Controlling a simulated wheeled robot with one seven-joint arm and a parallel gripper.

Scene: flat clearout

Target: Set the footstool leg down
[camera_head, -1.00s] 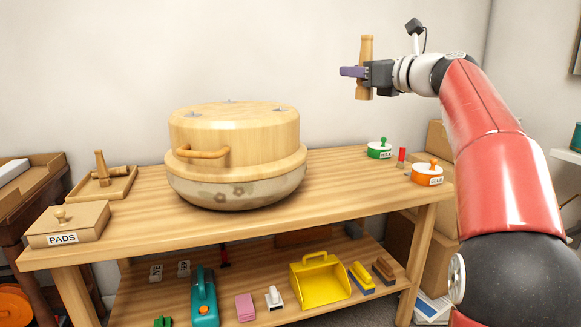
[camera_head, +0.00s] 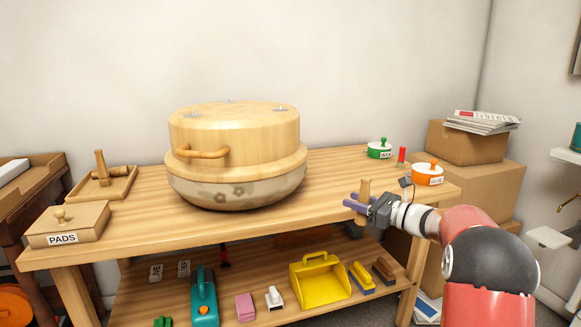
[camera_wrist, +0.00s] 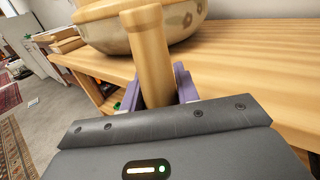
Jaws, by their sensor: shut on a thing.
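My gripper (camera_head: 358,205) is shut on the wooden footstool leg (camera_head: 364,190), which stands roughly upright between the purple fingers. In the head view the gripper and leg are at the front right edge of the workbench; whether the leg touches the bench cannot be told. In the wrist view the leg (camera_wrist: 148,50) rises between the fingers, with its lower end hidden by the gripper body. The upturned round footstool (camera_head: 235,135) sits on the bench (camera_head: 330,185) to the left, with small metal plates on top.
A tray (camera_head: 118,188) with wooden legs and a PADS box (camera_head: 68,225) stand at the bench's left end. A green WAX tin (camera_head: 380,150), a red item and an orange GLUE tin (camera_head: 428,175) stand at the right. A yellow dustpan (camera_head: 318,285) and tools fill the lower shelf.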

